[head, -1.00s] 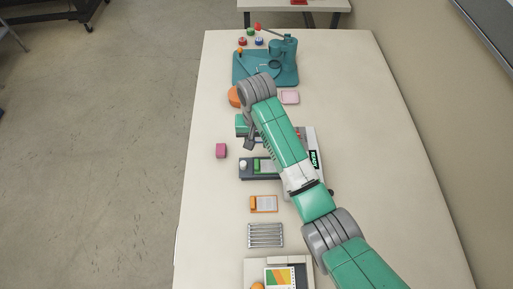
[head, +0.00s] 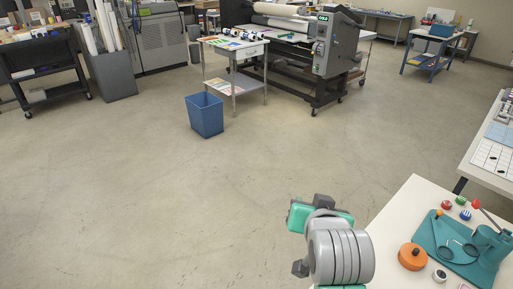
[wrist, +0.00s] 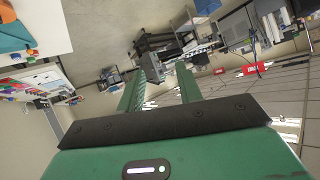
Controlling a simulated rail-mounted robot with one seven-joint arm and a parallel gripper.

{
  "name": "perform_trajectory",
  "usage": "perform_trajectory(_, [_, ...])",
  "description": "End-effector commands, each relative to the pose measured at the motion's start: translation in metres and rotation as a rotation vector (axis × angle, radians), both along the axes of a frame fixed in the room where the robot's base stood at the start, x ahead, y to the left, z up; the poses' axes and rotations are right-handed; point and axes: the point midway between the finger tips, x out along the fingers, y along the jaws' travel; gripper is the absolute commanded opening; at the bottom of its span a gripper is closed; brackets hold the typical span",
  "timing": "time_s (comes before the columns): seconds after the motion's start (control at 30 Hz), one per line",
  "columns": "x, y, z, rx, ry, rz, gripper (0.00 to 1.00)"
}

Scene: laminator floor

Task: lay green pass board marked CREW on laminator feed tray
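My gripper shows in the wrist view (wrist: 160,88) with its two green fingers apart and nothing between them. It points out over the floor. In the head view my grey and green wrist is at the bottom, left of the white table (head: 398,212); the fingers cannot be made out there. I see no green pass board marked CREW in either current view.
A teal press (head: 462,250) and orange disc (head: 412,257) stand on the table. Farther off are a blue bin (head: 205,115), a white cart (head: 236,52) and a large roll machine (head: 300,40). The floor between is open.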

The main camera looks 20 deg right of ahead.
Motion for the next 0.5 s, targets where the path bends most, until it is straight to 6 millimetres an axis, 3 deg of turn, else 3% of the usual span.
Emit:
perform_trajectory(0.03, [0.005,0.045,0.045,-0.071,-0.143,0.073,0.35])
perform_trajectory(0.1, [-0.003,0.100,0.109,-0.165,-0.351,0.157,0.35])
perform_trajectory(0.17, [-0.023,0.143,0.159,-0.235,-0.522,0.210,0.35])
perform_trajectory(0.23, [-0.056,0.183,0.209,-0.299,-0.706,0.252,0.35])
perform_trajectory(0.33, [-0.104,0.220,0.259,-0.359,-0.910,0.280,0.35])
perform_trajectory(0.4, [-0.130,0.234,0.280,-0.385,-1.005,0.285,0.35])
perform_trajectory(0.5, [-0.150,0.242,0.294,-0.402,-1.072,0.285,0.35])
